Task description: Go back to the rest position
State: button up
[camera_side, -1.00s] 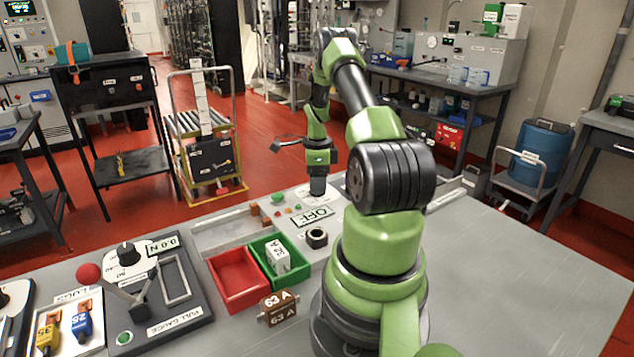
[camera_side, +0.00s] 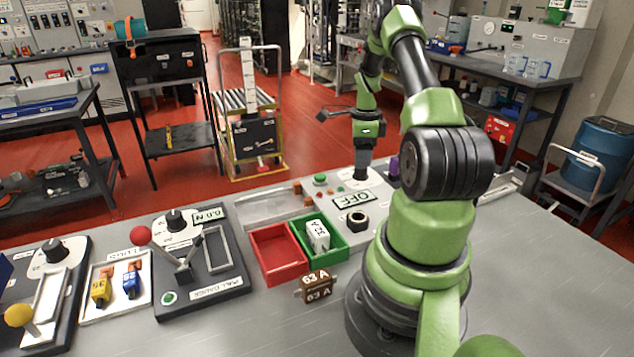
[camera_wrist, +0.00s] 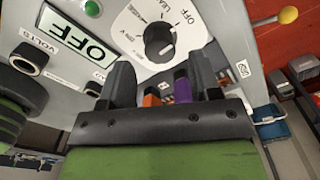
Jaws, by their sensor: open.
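My gripper (camera_side: 361,174) points down over the test panel at the back of the bench, above its dial. In the wrist view my gripper (camera_wrist: 163,80) has its two dark fingers apart with nothing held. The white dial with a black knob (camera_wrist: 159,42) lies beyond the fingertips. Whether a finger touches the knob cannot be told. An "OFF" display (camera_side: 353,198) is just in front of the gripper in the side view.
A red bin (camera_side: 278,254) and a green bin (camera_side: 338,246) holding a white block (camera_side: 317,235) stand nearer. A brown "63 A" block (camera_side: 318,287) lies before them. A pull gauge (camera_side: 212,262) and lug tray (camera_side: 118,290) are left.

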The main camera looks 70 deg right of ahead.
jog(key=w+a+r+n+t, duration=0.1)
jog(key=w+a+r+n, duration=0.25)
jog(key=a+r, duration=0.25)
jog(key=w+a+r+n+t+h, duration=0.1)
jog(key=w+a+r+n, duration=0.2)
jog(key=a+r+n, duration=0.3)
jog(key=w+a+r+n+t, duration=0.1)
jog(key=w+a+r+n, duration=0.3)
jog(key=a+r, duration=0.25)
jog(key=s+a+r+n+t+y, duration=0.1)
jog(key=s+a+r+n+t, duration=0.1)
jog(key=s+a+n, duration=0.3)
jog(key=s+a+r+n+t+y, duration=0.2)
jog(key=s+a+n, duration=0.4)
jog(key=a+n, duration=0.4)
jog(key=a+r, duration=0.1)
jog(key=a, duration=0.2)
jog(key=shift+a+r, duration=0.35)
jog(key=shift+s+n, duration=0.1)
jog(key=shift+n, duration=0.15)
